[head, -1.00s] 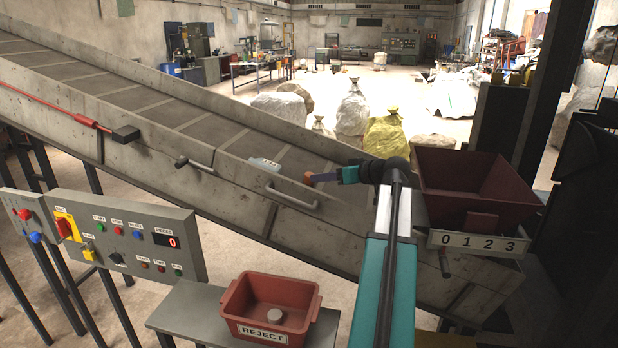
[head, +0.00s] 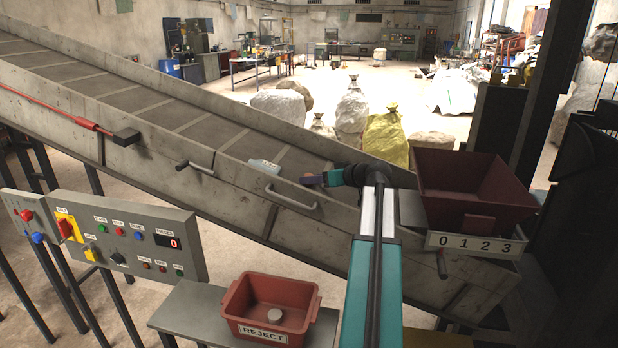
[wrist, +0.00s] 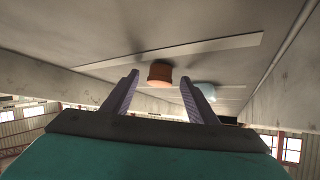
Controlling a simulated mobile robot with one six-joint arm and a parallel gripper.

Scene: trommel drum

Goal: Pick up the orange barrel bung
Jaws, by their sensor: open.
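The orange barrel bung (wrist: 159,73) shows in the wrist view as a short round plug on the grey conveyor belt (wrist: 100,45). It appears between and just beyond my gripper's fingertips (wrist: 160,80), with a gap on both sides. I cannot tell the exact distance ahead. My gripper is open and empty. In the head view my gripper (head: 311,180) reaches in from the right, low over the lower part of the sloping belt (head: 190,118). There its fingers and wrist partly hide the bung.
A pale blue-white item (head: 265,166) lies on the belt left of my gripper. Metal side walls (head: 225,190) edge the belt. A dark red hopper (head: 462,190) stands right of my arm. A red REJECT bin (head: 267,330) holding a pale round piece stands in front.

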